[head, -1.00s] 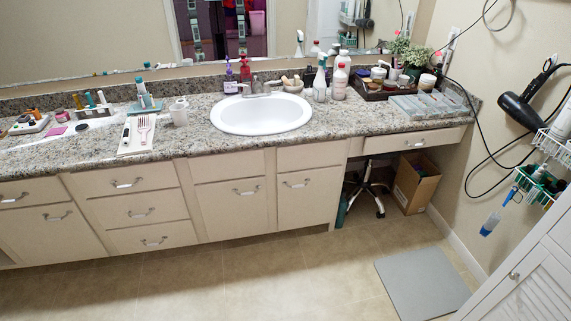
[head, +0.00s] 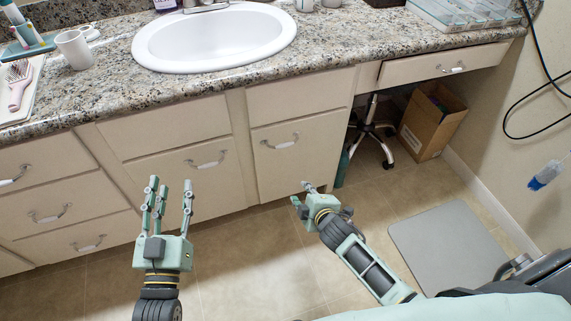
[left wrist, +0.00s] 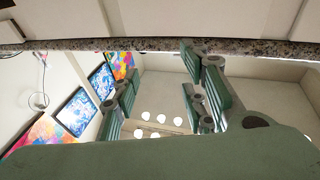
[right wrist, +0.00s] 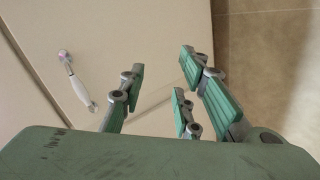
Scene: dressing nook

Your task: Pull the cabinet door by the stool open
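The cabinet door (head: 296,165) by the stool (head: 372,128) is a cream panel under the counter, right of the sink. It looks shut. Its handle (head: 280,142), a white grip with metal ends, is near the top; a handle also shows in the right wrist view (right wrist: 77,84). My right gripper (head: 303,194) is in front of the door's lower part, below the handle and apart from it. Its fingers are spread and empty. My left gripper (head: 170,190) points up in front of the cabinets at left, open and empty. The left wrist view shows mostly ceiling between its fingers.
A granite counter (head: 110,95) with a white sink (head: 215,68) runs above the cabinets. A cardboard box (head: 432,120) stands beside the stool in the knee space. A grey mat (head: 450,240) lies on the floor at right. The tiled floor (head: 235,265) before the cabinets is clear.

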